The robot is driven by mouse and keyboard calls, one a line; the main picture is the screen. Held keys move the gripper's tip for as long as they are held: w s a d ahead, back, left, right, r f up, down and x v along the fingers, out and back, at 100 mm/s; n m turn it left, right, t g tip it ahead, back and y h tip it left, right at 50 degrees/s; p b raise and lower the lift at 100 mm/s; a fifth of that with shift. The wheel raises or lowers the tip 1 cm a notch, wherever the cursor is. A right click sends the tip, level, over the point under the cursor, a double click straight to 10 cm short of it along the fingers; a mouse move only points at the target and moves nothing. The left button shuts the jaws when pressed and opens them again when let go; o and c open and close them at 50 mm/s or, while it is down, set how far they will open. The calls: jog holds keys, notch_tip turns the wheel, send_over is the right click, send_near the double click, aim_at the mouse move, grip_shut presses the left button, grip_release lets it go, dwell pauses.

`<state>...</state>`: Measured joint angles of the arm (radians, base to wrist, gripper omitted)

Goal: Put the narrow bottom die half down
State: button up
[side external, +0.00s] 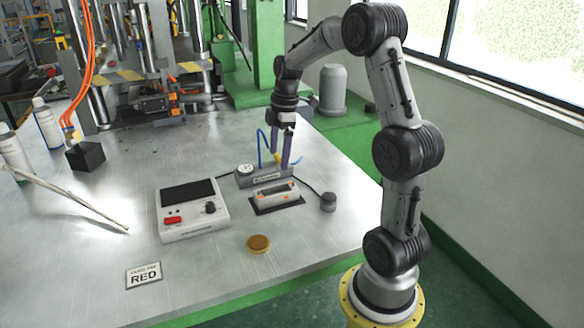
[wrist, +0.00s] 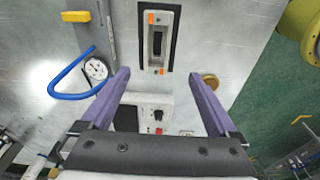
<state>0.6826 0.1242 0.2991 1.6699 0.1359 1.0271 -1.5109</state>
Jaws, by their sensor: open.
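The narrow bottom die half appears to be the small silver block with orange marks and a dark slot (side external: 275,193). It lies flat on a dark mat (side external: 293,206) near the table's right edge, and also shows at the top of the wrist view (wrist: 157,54). My gripper (side external: 281,165) is above and behind it in the side view. Its purple fingers are spread wide with nothing between them. In the wrist view the die half lies beyond the fingertips (wrist: 159,75), apart from them.
A grey block (side external: 262,180) with a round gauge (side external: 245,169) and blue hose stands just behind the die half. A control box (side external: 192,210) is to the left. A brown disc (side external: 258,243), a small dark knob (side external: 328,202) and a "RED" card (side external: 144,275) are nearby.

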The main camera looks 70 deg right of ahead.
jog(key=s+a+r+m+t+h, duration=0.1)
jog(key=s+a+r+m, duration=0.1)
jog(key=a+r, duration=0.35)
jog(key=s+a+r+m+t, duration=0.1)
jog(key=s+a+r+m, duration=0.15)
jog(key=a, duration=0.65)
jog(key=s+a+f+m+t, duration=0.1)
jog(key=s+a+m, duration=0.3)
jog(key=s+a, duration=0.4)
jog(key=s+t, duration=0.1)
jog(key=s, duration=0.2)
jog(key=shift+s+a+t, duration=0.25)
jog(key=shift+t, duration=0.05)
jog(key=shift+c, duration=0.2)
